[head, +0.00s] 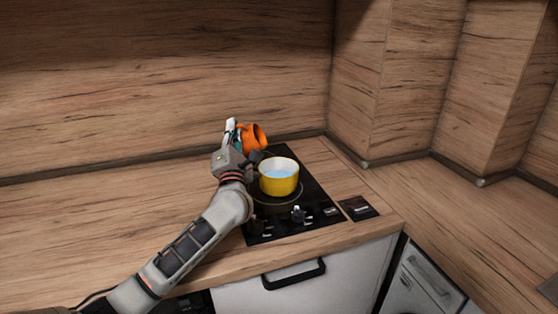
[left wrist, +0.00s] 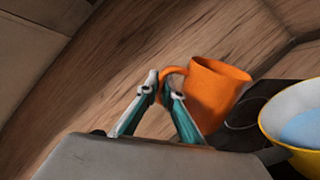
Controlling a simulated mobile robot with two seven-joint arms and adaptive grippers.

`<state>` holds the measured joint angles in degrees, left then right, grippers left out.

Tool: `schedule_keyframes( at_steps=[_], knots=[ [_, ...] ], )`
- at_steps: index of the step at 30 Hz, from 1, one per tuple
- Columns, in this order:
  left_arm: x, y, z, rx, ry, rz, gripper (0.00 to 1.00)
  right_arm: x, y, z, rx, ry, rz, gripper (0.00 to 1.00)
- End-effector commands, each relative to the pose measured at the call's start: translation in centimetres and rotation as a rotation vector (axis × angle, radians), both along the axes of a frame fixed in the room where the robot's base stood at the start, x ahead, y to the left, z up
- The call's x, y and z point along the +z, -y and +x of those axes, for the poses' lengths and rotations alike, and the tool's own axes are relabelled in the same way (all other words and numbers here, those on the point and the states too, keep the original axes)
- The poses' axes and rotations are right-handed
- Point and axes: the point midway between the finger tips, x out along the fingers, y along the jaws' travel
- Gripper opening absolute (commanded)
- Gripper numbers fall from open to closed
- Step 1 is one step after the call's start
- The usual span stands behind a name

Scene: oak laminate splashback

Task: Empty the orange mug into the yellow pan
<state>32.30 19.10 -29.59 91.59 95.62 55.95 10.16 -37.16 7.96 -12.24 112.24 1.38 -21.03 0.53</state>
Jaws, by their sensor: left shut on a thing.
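The orange mug (head: 254,136) is held up behind and a little left of the yellow pan in the head view. It is tilted, with its opening to the right. In the left wrist view the mug (left wrist: 207,95) hangs by its handle between the fingertips. My left gripper (head: 236,132) is shut on the mug's handle; it also shows in the left wrist view (left wrist: 167,88). The yellow pan (head: 279,185) stands upright on the cooktop with light blue contents. Part of the pan (left wrist: 290,130) shows at the right edge of the left wrist view. The mug's inside is hidden. My right gripper is not in view.
The black cooktop (head: 316,205) has knobs (head: 298,213) along its front. The wooden counter (head: 120,215) is clear to the left. The wooden splashback (head: 170,90) rises behind. A drawer with a dark handle (head: 294,275) is below the counter edge.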

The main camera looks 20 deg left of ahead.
Motion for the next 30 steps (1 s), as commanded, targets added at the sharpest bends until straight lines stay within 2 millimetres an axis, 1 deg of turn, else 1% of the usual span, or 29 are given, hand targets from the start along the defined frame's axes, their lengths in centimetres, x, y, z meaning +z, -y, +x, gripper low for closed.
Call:
schedule_keyframes(
  at_steps=[1,9,11,17,18,20,24,30],
  knots=[
    [-0.7,-0.3,-0.1,-0.005,0.005,-0.057,0.0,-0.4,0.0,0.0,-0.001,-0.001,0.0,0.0],
    [-3.7,-2.0,-0.4,-0.027,0.029,-0.343,0.0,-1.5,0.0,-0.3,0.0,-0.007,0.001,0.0],
    [-4.3,-2.4,-0.4,-0.032,0.035,-0.402,0.0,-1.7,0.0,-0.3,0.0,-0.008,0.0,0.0],
    [-6.0,-4.3,-0.7,-0.042,0.047,-0.554,0.0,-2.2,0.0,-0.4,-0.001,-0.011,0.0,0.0],
    [-5.6,-4.9,-0.8,-0.047,0.054,-0.606,0.0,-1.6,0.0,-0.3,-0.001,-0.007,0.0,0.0],
    [-5.4,-5.6,-0.9,-0.053,0.063,-0.682,0.0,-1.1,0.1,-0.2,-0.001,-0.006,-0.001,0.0],
    [-5.9,-6.9,-1.1,-0.068,0.079,-0.85,0.0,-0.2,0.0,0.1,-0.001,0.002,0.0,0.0],
    [-6.4,-7.8,-1.2,-0.08,0.093,-0.996,0.0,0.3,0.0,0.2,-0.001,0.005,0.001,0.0]
  ],
)
